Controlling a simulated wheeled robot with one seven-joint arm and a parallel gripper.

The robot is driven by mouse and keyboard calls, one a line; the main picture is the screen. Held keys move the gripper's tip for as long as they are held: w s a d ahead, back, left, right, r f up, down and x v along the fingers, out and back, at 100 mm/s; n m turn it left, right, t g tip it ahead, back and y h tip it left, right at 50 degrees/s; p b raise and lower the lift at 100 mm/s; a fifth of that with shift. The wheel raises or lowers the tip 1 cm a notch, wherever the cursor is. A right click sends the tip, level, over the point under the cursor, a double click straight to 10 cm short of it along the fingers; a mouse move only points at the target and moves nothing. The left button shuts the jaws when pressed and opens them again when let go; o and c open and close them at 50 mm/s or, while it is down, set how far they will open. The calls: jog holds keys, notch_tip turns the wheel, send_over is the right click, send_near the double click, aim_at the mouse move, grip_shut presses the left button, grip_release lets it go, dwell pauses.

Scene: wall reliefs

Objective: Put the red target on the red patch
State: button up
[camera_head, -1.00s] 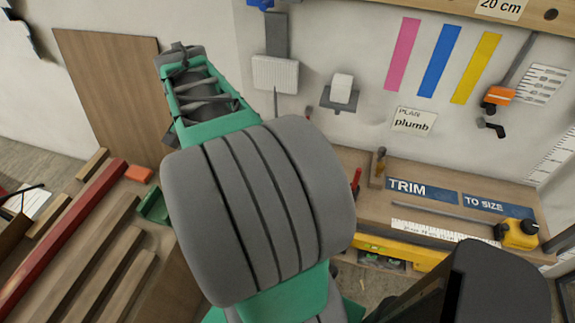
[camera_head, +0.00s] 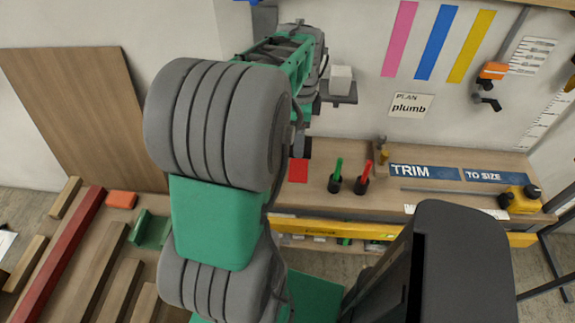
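A flat red patch (camera_head: 298,170) lies on the wooden bench against the wall, partly covered by my arm at its left. My gripper (camera_head: 301,147) hangs at the end of the arm, near the wall and just above or behind the patch. It is mostly hidden by the arm, so its fingers and anything in them cannot be made out.
A white block (camera_head: 341,78) sits on a wall bracket close right of my wrist. A yellow tape measure (camera_head: 520,199) lies at the bench's right. Timber strips (camera_head: 90,262) fill the lower left.

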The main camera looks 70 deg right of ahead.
notch_tip(320, 180, down, 9)
jog(key=shift+f+p, duration=0.1)
jog(key=shift+p, duration=0.3)
jog(key=shift+f, duration=0.2)
jog(key=o, duration=1.6)
jog(key=shift+a, duration=0.1)
jog(key=shift+r, duration=0.1)
notch_tip(320, 180, up, 12)
jog(key=shift+r+b, duration=0.1)
jog(key=shift+b, duration=0.45)
